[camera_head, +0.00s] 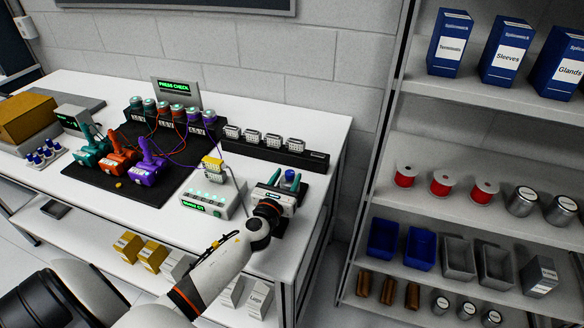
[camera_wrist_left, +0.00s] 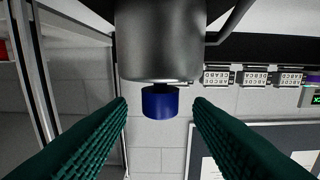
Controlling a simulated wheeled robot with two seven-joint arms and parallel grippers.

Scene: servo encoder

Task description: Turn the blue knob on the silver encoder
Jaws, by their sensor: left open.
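In the left wrist view the silver encoder (camera_wrist_left: 158,42) is a grey metal cylinder with the blue knob (camera_wrist_left: 160,102) on its end. The knob also shows as a small blue spot in the head view (camera_head: 290,175), at the right end of the white bench. My left gripper (camera_head: 285,182) is there too, around it. In the wrist view its dark green ridged fingers (camera_wrist_left: 160,104) are open, one on each side of the knob. A gap shows between the knob and each finger. Most of the encoder is hidden behind my gripper in the head view. My right gripper is not in view.
A white box with green lights (camera_head: 213,199) stands left of my gripper. A black strip with several white blocks (camera_head: 274,154) lies behind it. Purple, orange and teal servos stand on a black mat (camera_head: 130,190). A loaded shelf rack (camera_head: 470,205) is at right.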

